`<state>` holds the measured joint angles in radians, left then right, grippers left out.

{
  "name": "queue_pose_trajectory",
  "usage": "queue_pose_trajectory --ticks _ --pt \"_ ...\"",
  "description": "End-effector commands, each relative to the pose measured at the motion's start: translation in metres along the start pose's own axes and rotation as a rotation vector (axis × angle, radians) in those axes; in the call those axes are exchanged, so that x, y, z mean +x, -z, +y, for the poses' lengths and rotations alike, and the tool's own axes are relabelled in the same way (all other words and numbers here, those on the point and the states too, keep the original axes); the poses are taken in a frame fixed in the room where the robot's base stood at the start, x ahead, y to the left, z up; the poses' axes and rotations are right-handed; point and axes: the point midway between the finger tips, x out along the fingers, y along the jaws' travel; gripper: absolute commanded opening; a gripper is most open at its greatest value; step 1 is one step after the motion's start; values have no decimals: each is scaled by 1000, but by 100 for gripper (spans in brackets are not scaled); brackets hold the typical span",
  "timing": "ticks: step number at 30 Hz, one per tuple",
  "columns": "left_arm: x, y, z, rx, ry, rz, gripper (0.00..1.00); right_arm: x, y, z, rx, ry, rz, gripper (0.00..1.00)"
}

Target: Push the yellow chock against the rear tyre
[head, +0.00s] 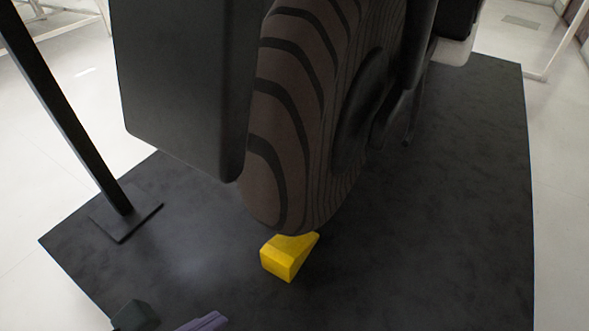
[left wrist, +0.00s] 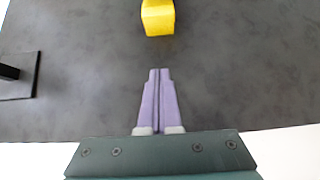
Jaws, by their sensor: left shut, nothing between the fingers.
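The yellow chock (head: 287,259) lies on the dark mat at the foot of the large brown, grooved tyre (head: 290,120). Its sloped end is under the tyre's lower edge in the head view; I cannot tell whether they touch. The chock also shows at the top of the left wrist view (left wrist: 158,18), partly cut off. My left gripper (head: 213,318) has purple fingers and shows at the bottom of the head view. In the left wrist view its fingers (left wrist: 159,72) are shut and empty, pointing at the chock with a gap of bare mat between. My right gripper is not in view.
A black post on a square foot (head: 125,217) stands on the mat (head: 440,240) at the left. A dark panel (head: 185,85) hangs beside the tyre on its left. The mat around the chock is clear, with pale floor (head: 30,180) beyond it.

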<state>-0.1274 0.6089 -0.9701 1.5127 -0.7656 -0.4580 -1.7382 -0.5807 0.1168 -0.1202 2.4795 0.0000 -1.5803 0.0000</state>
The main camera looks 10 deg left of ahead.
Motion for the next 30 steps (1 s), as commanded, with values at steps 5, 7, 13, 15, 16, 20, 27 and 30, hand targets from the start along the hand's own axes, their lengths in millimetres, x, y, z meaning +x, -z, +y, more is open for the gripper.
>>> queue_pose_trajectory --ticks 5,7,13,15,16,20,27,30 --pt "30 2 -1 -4 0 -5 0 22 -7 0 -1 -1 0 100" --pt "46 3 0 -5 -1 -5 0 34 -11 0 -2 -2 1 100" --pt "90 4 -1 -8 -1 -5 0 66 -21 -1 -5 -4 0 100" --pt "104 3 0 -8 -2 -5 0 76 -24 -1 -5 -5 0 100" --pt "106 -3 0 -7 -2 -7 0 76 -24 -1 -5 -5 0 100" --pt "116 -18 0 -8 -1 -6 0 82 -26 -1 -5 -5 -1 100" --pt "124 -29 -1 -9 0 -2 0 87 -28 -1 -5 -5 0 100" --pt "124 -30 -1 -9 0 -1 0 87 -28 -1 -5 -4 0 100"
